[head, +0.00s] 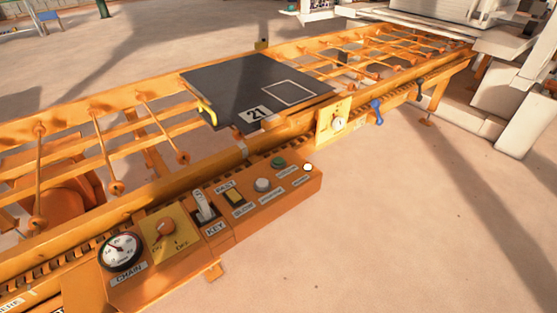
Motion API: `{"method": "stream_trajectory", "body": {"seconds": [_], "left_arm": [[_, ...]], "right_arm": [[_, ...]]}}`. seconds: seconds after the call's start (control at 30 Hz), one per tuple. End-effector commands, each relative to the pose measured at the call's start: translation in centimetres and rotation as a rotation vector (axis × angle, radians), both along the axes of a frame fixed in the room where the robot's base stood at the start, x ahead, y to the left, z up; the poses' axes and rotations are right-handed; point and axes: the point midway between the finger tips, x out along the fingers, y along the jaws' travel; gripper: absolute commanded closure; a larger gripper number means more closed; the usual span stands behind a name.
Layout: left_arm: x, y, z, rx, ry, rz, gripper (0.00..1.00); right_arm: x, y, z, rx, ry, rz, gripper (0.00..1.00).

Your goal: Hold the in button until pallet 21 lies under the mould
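Pallet 21 is a dark flat board (225,88) with a white "21" label and a white outlined rectangle. It lies on the orange roller conveyor (75,218), mid-view, apart from the pale machine (505,85) at the upper right. I cannot make out the mould on that machine. The orange control panel (235,222) at the front carries a green button (278,162) and a grey-white button (263,185). Their small labels are too blurred to tell which is the in button. Neither of my grippers is in view.
The panel also has a bright white lamp (308,167), a yellow switch (233,196), a key switch (204,207), an orange knob (165,227) and a chain gauge (121,250). A blue handle (377,112) sticks out from the conveyor's side. The floor at right is clear.

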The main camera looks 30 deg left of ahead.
Motion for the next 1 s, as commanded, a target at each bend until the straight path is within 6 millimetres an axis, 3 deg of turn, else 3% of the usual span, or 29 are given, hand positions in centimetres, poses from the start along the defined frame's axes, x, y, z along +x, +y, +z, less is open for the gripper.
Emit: {"method": "stream_trajectory", "body": {"seconds": [0.07, 0.47, 1.0], "left_arm": [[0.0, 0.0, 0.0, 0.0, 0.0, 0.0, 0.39], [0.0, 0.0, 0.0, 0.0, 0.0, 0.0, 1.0], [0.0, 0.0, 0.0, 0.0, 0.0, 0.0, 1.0]], "right_arm": [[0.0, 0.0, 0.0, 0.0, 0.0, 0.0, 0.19], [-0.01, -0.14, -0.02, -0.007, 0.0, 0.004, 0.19], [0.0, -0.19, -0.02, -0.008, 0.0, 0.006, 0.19]]}}
